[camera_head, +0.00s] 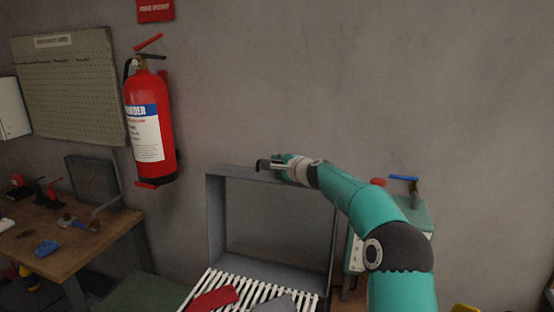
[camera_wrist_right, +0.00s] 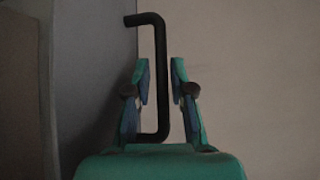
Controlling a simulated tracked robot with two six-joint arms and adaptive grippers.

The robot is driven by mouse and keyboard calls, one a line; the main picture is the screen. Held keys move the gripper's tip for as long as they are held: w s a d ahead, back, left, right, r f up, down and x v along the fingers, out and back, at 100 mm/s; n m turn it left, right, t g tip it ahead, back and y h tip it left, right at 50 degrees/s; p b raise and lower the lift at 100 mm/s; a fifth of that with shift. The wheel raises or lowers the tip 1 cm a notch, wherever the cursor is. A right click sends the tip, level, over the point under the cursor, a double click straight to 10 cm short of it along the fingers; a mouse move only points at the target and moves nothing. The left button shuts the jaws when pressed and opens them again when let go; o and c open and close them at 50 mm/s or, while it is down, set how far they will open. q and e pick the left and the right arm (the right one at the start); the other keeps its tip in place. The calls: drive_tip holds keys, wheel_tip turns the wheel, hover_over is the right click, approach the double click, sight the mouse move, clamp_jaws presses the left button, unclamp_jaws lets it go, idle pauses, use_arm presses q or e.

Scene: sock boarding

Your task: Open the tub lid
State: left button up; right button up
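The grey tub lid (camera_head: 213,225) stands upright in the head view, its hollow inner side facing me. Below its foot is a white slatted rack (camera_head: 245,287). My right gripper (camera_head: 272,165) is at the lid's top edge. In the right wrist view, a black bar handle (camera_wrist_right: 161,110) sticks out from the grey lid panel (camera_wrist_right: 90,85). The right gripper's two fingers (camera_wrist_right: 160,85) are on either side of the handle, with a small gap on both sides, so the gripper is open around it. My left gripper is not in view.
A red sock (camera_head: 212,299) and a grey sock (camera_head: 285,303) lie on the rack. A green unit with a blue lever (camera_head: 403,178) stands right of the lid, behind my right arm. A fire extinguisher (camera_head: 148,125) hangs on the wall. A wooden workbench (camera_head: 65,235) stands at left.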

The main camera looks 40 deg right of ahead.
sight(268, 181)
drive_tip(key=shift+w+d+f, duration=0.1)
drive_tip(key=shift+w, duration=0.15)
clamp_jaws()
drive_tip(key=shift+f, duration=0.1)
drive_tip(key=shift+a+b, duration=0.2)
drive_tip(key=shift+b, duration=0.2)
drive_tip(key=shift+n+t+h, duration=0.4)
drive_tip(key=shift+n+t, duration=0.3)
drive_tip(key=s+a+b, duration=0.1)
drive_tip(key=a+b, duration=0.1)
drive_tip(key=b, duration=0.1)
drive_tip(key=s+a+r+b, duration=0.1)
drive_tip(key=a+b, duration=0.1)
drive_tip(key=b, duration=0.1)
drive_tip(key=s+a+b, duration=0.1)
drive_tip(key=a+b, duration=0.1)
drive_tip(key=b, duration=0.1)
drive_tip(key=shift+s+a+r, duration=0.15)
drive_tip(key=shift+s+a, duration=0.15)
drive_tip(key=shift+s+a+r, duration=0.15)
drive_tip(key=shift+a+r, duration=0.1)
drive_tip(key=shift+a, duration=0.05)
